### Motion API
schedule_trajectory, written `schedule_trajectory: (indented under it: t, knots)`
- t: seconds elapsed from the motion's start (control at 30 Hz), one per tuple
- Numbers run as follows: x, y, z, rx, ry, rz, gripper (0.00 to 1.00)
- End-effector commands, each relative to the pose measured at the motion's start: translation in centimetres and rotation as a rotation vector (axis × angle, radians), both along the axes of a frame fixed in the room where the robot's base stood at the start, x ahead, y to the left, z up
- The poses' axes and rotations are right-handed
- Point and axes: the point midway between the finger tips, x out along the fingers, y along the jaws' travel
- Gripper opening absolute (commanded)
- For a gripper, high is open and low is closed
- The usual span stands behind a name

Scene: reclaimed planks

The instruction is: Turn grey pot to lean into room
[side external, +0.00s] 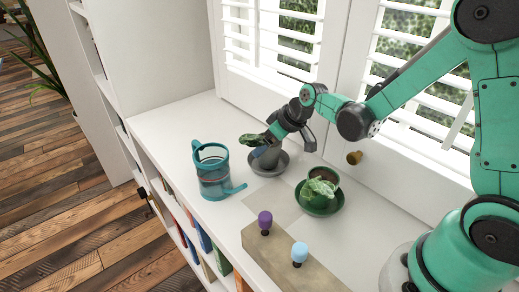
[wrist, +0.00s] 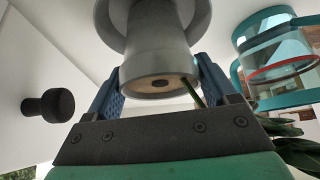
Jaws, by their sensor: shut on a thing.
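The grey pot (side external: 269,160) stands at its grey saucer (side external: 283,168) on the white sill, partly hidden by my gripper (side external: 274,141). Its dark green leaves (side external: 253,140) hang out to the left, towards the room side. In the wrist view the grey pot (wrist: 158,40) sits between the two blue fingers of my gripper (wrist: 160,76), which are shut on it near the rim. Soil and a green stem show at its mouth. The saucer (wrist: 200,22) shows behind the pot; whether they touch I cannot tell.
A teal glass watering can (side external: 212,172) stands left of the pot. A green pot on a green saucer (side external: 318,207) stands to the right. A wooden block (side external: 282,262) with purple and blue knobs is in front. A shutter knob (side external: 354,158) sticks out nearby.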

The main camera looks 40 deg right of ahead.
Motion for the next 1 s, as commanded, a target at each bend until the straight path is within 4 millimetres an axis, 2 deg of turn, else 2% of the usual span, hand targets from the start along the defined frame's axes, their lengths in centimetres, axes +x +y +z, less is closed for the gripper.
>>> schedule_trajectory:
  t: [0.03, 0.1, 0.43, 0.8, 1.0]
  knots:
    - [0.0, 0.0, 0.0, 0.000, -0.001, 0.000, 0.87]
    - [0.0, 0.0, 0.0, 0.000, 0.000, 0.000, 1.00]
    - [-0.3, -0.1, 0.5, 0.000, 0.000, 0.000, 1.00]
    - [-2.3, -0.6, 3.8, 0.000, 0.000, 0.000, 1.00]
    - [-3.0, -0.6, 4.8, 0.000, 0.000, -0.002, 1.00]
